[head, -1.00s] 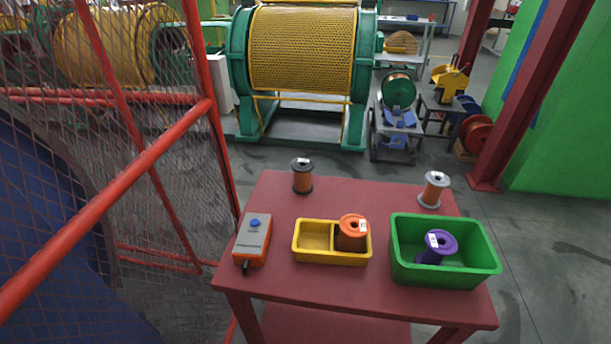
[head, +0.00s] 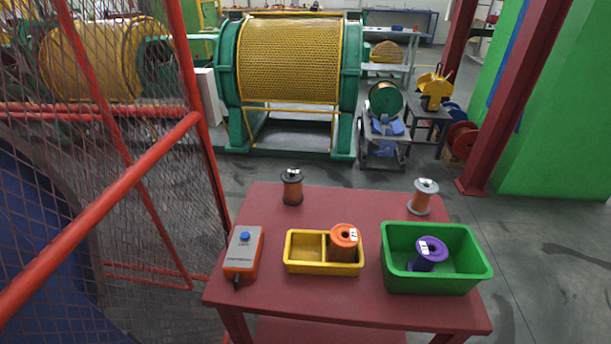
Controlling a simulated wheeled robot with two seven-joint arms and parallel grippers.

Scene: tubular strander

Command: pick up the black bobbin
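The black bobbin (head: 292,187) stands upright near the back left of the red table (head: 330,312). It has dark flanges and copper-coloured wire wound between them. Nothing touches it. Neither of my grippers shows in the head view.
A grey bobbin (head: 422,197) stands at the back right. A yellow two-part tray (head: 305,268) holds an orange bobbin (head: 343,241) in its right compartment. A green bin (head: 437,284) holds a purple bobbin (head: 428,254). An orange control box (head: 243,252) lies at left, near the red mesh fence (head: 150,143).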

